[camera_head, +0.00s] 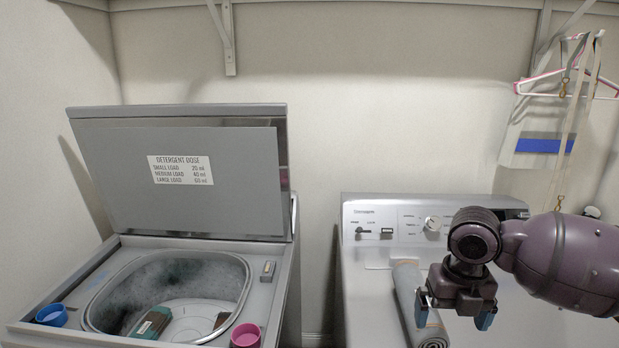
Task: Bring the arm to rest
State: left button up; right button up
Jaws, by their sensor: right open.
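My right arm comes in from the right edge over the top of the right-hand machine. Its gripper (455,318) points down in front of a rolled grey towel (408,277) on that machine's top. The jaws are apart and I see nothing held between them. Whether a fingertip touches the towel, I cannot tell. My left gripper does not show.
The topload washer (272,300) stands at left with its lid (215,209) raised. A dark green object (150,322) lies in its drum. A blue cup (51,316) and a pink cup (245,336) sit on its rim. Hangers (545,80) hang at upper right.

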jog(key=s+a+f+m+t+y, duration=0.1)
jog(key=s+a+f+m+y, duration=0.1)
jog(key=s+a+f+m, duration=0.4)
jog(key=s+a+f+m+t+y, duration=0.1)
jog(key=s+a+f+m, duration=0.2)
jog(key=s+f+m, duration=0.35)
jog(key=s+d+f+m+t+h, duration=0.1)
jog(key=s+d+f+m+h, duration=0.15)
jog(key=s+d+m, duration=0.65)
jog(key=s+d+f+m+h, duration=0.25)
jog(key=s+d+m, duration=0.2)
jog(key=m, duration=0.85)
jog(key=w+a+f+t+y, duration=0.1)
jog(key=w+f+t, duration=0.7)
jog(key=f, duration=0.3)
jog(key=shift+n+t+y, duration=0.3)
jog(key=shift+n, duration=0.05)
